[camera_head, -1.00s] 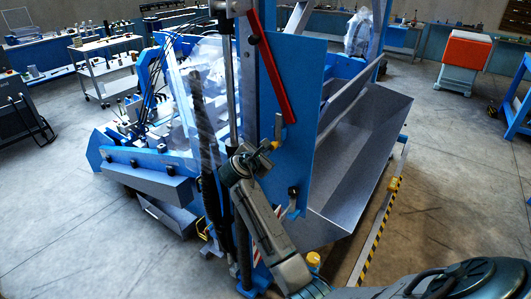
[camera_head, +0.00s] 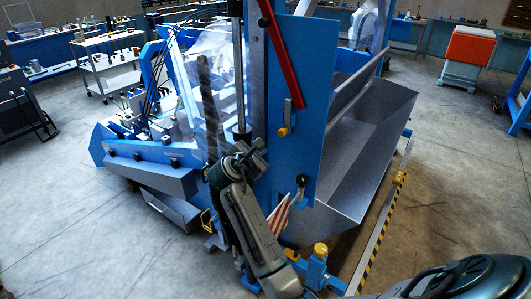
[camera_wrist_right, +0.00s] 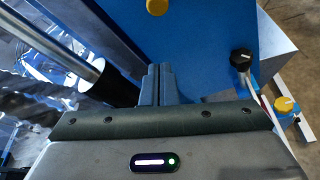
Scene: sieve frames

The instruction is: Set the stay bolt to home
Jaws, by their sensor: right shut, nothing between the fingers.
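I cannot tell for certain which part is the stay bolt. On the blue upright panel (camera_head: 313,80) a grey lever with a yellow knob (camera_head: 283,131) hangs below the red bar. A black-knobbed bolt (camera_head: 303,180) sits lower on the panel. The right wrist view also shows the yellow knob (camera_wrist_right: 157,6) at the top and the black knob (camera_wrist_right: 241,57) on the right. My right gripper (camera_head: 262,147) is shut and empty, left of and below the yellow knob and apart from it. Its closed fingers (camera_wrist_right: 158,85) point at the panel's left edge. My left gripper is out of view.
A red bar (camera_head: 281,60) runs down the panel. A vertical shiny rod (camera_head: 240,65) and clear guard stand close left of my gripper. A grey hopper (camera_head: 370,140) is at right. A yellow-capped post (camera_head: 320,250) stands low. Open floor lies at right.

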